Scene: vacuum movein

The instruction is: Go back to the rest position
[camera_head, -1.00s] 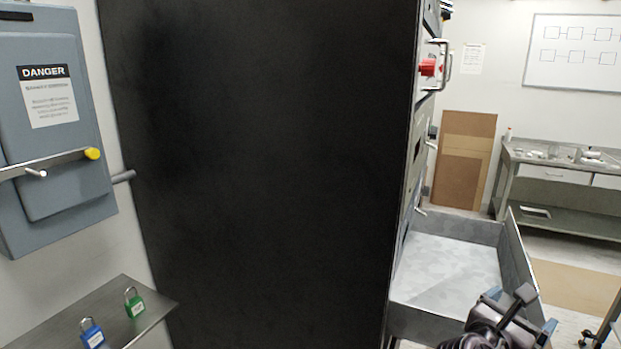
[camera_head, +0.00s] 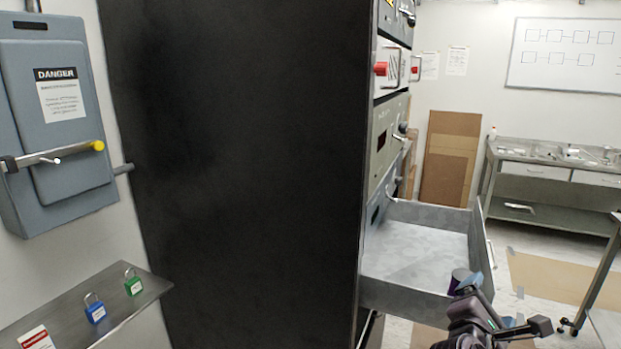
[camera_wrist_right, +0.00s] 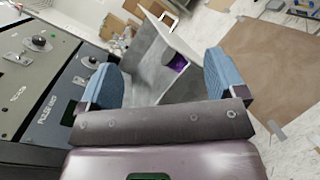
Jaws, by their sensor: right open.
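My right gripper (camera_head: 500,318) is at the bottom right of the head view, just in front of the open drawer (camera_head: 415,250). Its two blue-padded fingers are spread wide with nothing between them in the right wrist view (camera_wrist_right: 166,82). The grey, metal-walled drawer also shows beyond the fingers there (camera_wrist_right: 150,60). A purple, round-topped object (camera_head: 460,277) sits inside the drawer near its front corner, partly hidden by my gripper. It also shows in the wrist view (camera_wrist_right: 178,62), apart from the fingers. My left gripper is not in view.
A tall black cabinet (camera_head: 235,180) fills the middle. At left are a grey danger-labelled switch box (camera_head: 50,120) and a shelf (camera_head: 95,305) with blue (camera_head: 95,310) and green (camera_head: 133,283) padlocks.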

